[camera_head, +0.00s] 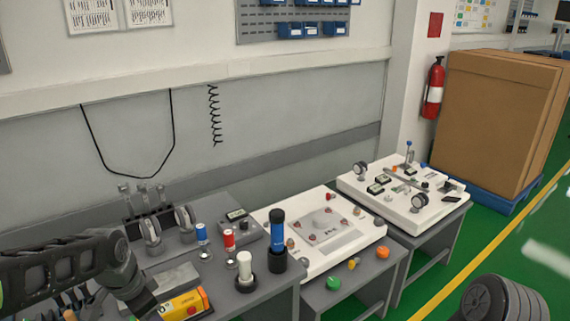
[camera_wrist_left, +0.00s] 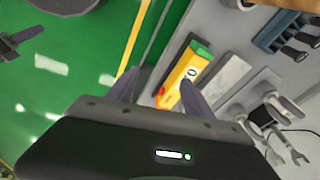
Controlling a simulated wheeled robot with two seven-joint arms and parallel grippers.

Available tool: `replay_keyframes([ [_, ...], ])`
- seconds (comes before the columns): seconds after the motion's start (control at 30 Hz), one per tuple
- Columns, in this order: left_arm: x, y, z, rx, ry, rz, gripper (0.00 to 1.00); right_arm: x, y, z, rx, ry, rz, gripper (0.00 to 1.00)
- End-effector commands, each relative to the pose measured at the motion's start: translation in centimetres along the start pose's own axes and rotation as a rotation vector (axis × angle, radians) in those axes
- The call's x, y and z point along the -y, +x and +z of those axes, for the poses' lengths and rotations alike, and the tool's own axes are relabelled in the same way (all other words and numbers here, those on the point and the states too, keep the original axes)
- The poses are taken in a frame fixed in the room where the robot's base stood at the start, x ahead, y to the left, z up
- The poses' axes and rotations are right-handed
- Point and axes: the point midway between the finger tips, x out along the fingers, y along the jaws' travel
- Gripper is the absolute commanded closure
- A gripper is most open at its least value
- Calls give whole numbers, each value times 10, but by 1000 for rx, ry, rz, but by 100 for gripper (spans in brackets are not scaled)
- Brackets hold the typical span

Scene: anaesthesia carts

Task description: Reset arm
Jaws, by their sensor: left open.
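My left arm comes in from the left in the head view, and its gripper (camera_head: 142,300) is at the bottom left, over the front part of the grey bench (camera_head: 270,308). In the left wrist view the two dark fingers of the left gripper (camera_wrist_left: 160,90) are spread apart with nothing held. A yellow device (camera_wrist_left: 181,76) with a red button and green end shows beyond and between the fingers. The same yellow device (camera_head: 187,304) lies close to the right of the gripper in the head view. A dark rounded part of my own body shows at the bottom right; my right gripper is not seen.
Upright blue-black (camera_head: 277,238), white (camera_head: 244,268), red and blue cylinders stand on the bench. White panels (camera_head: 372,232) with knobs and buttons are farther right. A large cardboard box (camera_head: 500,120) stands on a blue pallet. Green floor is clear at the right.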

Motion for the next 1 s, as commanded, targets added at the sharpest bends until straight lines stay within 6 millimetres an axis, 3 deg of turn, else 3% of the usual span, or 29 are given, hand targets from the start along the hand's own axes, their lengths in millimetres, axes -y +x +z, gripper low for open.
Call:
replay_keyframes([
  [0.17, -11, 30, -35, -121, -144, -17, 40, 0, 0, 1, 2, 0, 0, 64],
  [0.27, -27, 60, -53, -186, -251, -2, 40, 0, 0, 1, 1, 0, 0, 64],
  [0.37, -58, 103, -67, -240, -387, 41, 40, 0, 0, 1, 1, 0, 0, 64],
  [0.43, -92, 142, -69, -261, -511, 88, 40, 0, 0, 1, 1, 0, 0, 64],
  [0.53, -152, 196, -53, -246, -691, 162, 40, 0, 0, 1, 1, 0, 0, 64],
  [0.6, -196, 225, -33, -207, -787, 207, 40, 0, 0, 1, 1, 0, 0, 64],
  [0.7, -252, 250, 1, -122, -859, 261, 40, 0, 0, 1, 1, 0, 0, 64],
  [0.83, -305, 264, 37, -7, -866, 324, 40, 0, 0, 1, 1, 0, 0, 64],
  [1.0, -335, 271, 58, 64, -865, 365, 40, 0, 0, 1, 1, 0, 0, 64],
])
